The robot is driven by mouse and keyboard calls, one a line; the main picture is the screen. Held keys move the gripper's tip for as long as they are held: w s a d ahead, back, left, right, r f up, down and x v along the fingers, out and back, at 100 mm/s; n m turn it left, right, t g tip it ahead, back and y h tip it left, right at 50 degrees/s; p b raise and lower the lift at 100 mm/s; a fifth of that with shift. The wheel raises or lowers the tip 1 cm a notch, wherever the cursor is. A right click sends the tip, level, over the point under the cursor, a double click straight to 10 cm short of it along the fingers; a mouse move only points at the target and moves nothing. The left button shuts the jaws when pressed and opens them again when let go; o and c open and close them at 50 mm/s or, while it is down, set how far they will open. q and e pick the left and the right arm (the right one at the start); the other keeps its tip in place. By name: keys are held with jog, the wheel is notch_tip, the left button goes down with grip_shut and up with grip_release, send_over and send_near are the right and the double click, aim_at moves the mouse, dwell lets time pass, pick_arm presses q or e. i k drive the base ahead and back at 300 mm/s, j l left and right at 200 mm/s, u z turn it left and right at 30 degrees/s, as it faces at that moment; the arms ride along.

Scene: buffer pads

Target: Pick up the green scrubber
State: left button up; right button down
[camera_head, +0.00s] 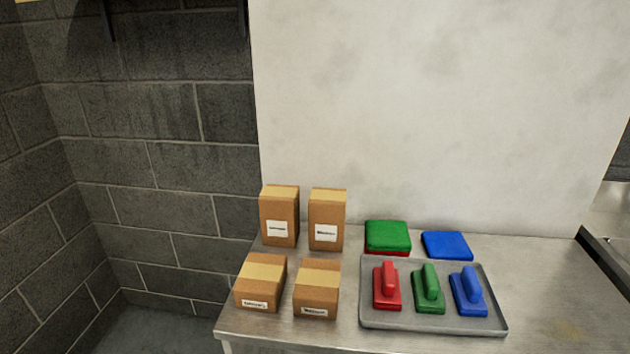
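The green scrubber (429,290) sits upright on a grey tray (432,329), with its raised handle on top. It is the middle one of three scrubbers. The red scrubber (387,287) is on its left and the blue scrubber (468,291) on its right, with small gaps between them. Neither of my grippers shows in the head view, so their state is hidden.
Cardboard boxes (261,283) stand on the metal table (545,290) left of the tray. Behind the tray lie a green pad (387,236) on a red one and a blue pad (447,245). A pale wall (430,110) rises behind. The table right of the tray is clear.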

aim_at(427, 294)
jog(key=z, duration=1.25)
